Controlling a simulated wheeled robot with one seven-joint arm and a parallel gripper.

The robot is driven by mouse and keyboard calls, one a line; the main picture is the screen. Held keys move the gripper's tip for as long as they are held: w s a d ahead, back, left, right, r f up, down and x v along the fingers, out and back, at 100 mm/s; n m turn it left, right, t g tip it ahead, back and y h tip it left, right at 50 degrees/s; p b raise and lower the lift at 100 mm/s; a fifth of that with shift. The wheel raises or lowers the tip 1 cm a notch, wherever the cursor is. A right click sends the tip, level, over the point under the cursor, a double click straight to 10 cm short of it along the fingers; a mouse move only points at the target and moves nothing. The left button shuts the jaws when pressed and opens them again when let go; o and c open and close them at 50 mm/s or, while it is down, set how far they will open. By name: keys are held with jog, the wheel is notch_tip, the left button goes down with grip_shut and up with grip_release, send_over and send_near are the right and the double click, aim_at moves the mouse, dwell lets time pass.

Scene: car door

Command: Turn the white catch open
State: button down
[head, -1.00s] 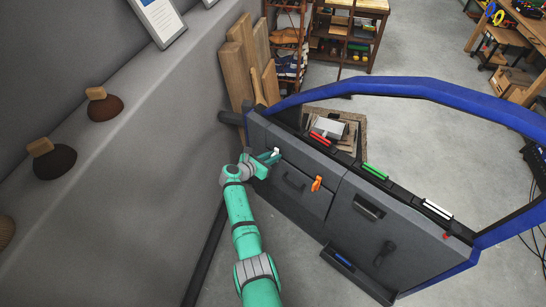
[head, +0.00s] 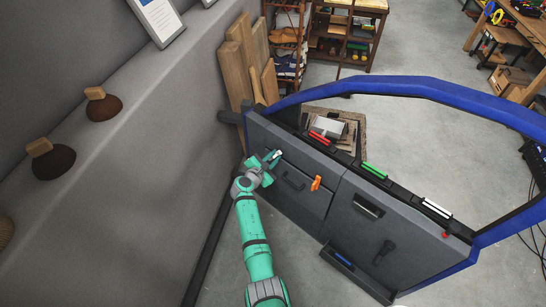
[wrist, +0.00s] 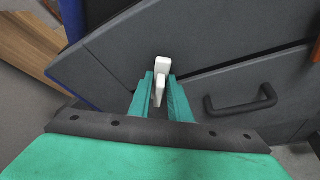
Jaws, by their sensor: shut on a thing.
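The white catch (wrist: 163,66) is on the dark grey door panel (wrist: 230,35), near the panel's left end. In the wrist view it stands between the two teal fingers of my gripper (wrist: 160,92), which is shut on it. Its upper end sticks out beyond the fingertips. In the head view my gripper (head: 264,164) is at the left end of the door, and the catch (head: 278,154) shows only as a small white piece by the fingertips.
An orange catch (head: 316,183) sits to the right on the same door. A dark pull handle (wrist: 240,98) is right of my gripper. Red (head: 319,138), green (head: 375,171) and white (head: 437,209) bars lie along the top edge. A grey wall ledge (head: 130,110) is left of my arm.

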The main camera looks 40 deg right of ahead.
jog(key=m, duration=0.1)
jog(key=m+t, duration=0.2)
jog(key=shift+s+f+m, duration=0.2)
jog(key=shift+f+m, duration=0.05)
jog(key=shift+m, duration=0.15)
jog(key=shift+f+m+t+h, duration=0.15)
jog(key=shift+m+t+h, duration=0.35)
jog(key=shift+m, duration=0.7)
jog(key=shift+f+m+t+h, duration=0.15)
jog(key=shift+m+t+h, duration=0.3)
jog(key=shift+m, duration=0.75)
jog(key=shift+s+d, duration=0.1)
jog(key=c, duration=1.8)
grip_release()
jog(key=shift+c, duration=0.2)
